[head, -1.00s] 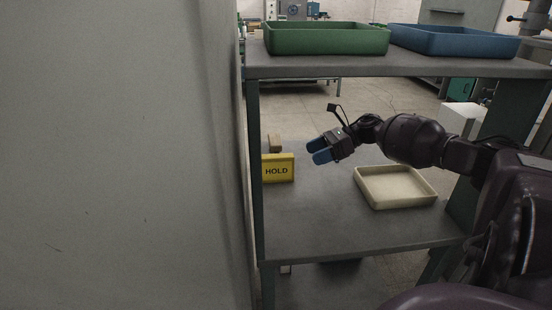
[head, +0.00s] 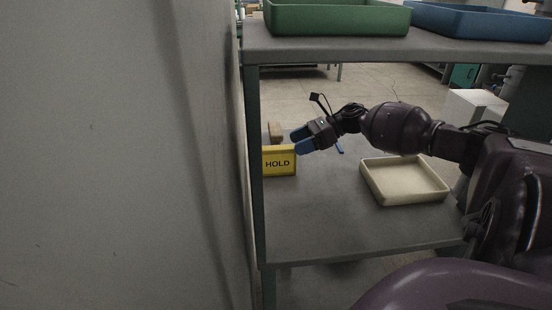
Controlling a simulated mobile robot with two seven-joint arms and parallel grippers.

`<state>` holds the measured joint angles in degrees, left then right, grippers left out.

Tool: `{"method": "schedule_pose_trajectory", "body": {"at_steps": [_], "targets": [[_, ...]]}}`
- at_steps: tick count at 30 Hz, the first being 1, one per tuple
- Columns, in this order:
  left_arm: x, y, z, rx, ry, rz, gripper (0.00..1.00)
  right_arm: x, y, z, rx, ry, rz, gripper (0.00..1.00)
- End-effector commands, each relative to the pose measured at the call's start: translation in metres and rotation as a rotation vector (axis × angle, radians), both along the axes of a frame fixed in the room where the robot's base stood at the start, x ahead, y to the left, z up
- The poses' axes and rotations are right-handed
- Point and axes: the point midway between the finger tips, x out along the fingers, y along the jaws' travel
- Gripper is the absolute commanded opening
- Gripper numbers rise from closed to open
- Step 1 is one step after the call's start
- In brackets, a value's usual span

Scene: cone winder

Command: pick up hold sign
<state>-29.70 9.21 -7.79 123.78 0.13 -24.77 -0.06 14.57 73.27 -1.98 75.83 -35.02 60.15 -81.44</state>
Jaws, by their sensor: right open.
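The yellow hold sign (head: 279,165), with "HOLD" in black letters, stands upright at the left end of the middle shelf (head: 330,220), beside the shelf's left post. My right gripper (head: 299,141) is open, with its blue fingertips pointing left. It is at the sign's upper right corner, very close to it in the picture; I cannot tell whether they touch. Nothing shows between the fingers. My left gripper is not in view.
A cream tray (head: 405,193) sits on the same shelf, right of the sign. A small brown block (head: 275,130) is behind the sign. A green tray (head: 338,18) and a blue tray (head: 480,20) stand on the upper shelf. A grey wall fills the left.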

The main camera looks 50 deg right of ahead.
Motion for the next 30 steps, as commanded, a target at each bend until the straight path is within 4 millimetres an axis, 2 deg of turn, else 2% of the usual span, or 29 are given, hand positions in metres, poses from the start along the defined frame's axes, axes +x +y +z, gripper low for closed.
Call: {"method": "schedule_pose_trajectory", "body": {"at_steps": [9,15,21,30], "targets": [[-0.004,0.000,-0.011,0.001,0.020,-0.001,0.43,0.015,0.021,-0.024,0.001,0.004,0.002,0.72],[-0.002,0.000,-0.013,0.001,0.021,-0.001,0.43,0.026,0.035,-0.029,-0.001,0.002,0.001,0.72],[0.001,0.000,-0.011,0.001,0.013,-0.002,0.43,0.026,0.036,-0.027,-0.001,0.001,0.000,0.72],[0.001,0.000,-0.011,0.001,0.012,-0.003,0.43,0.026,0.035,-0.027,-0.001,0.001,0.000,0.26]]}}
